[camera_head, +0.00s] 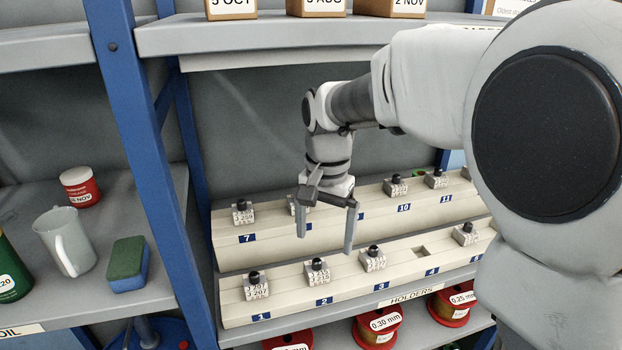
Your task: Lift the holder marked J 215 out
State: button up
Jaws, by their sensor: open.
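Grey block holders with black knobs stand in two stepped cream racks. In the front rack (345,297), one holder (256,287) is at 1, another (317,272) at 2 and another (373,260) at 3. The socket (421,252) at 4 is empty. The holder labels are small and blurred; the one at 2 may read J 215, but I cannot tell surely. My gripper (325,238) is open and empty, fingers pointing down, above the racks near 2 and 3. It partly hides a holder (292,206) in the back rack (275,245).
A blue post (150,150) stands left of the racks. An upper shelf (250,35) with boxes hangs above. Wire spools (377,325) sit below the front rack. A mug (64,241), a sponge (128,264) and a red tin (80,187) stand on the left shelf.

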aim_at(317, 260)
jog(key=shift+w+a+f, duration=0.2)
jog(key=shift+w+a, duration=0.05)
jog(key=shift+w, duration=0.05)
jog(key=shift+f, duration=0.3)
jog(key=f, duration=0.7)
jog(key=shift+w+a, duration=0.1)
jog(key=shift+a, duration=0.25)
grip_shut()
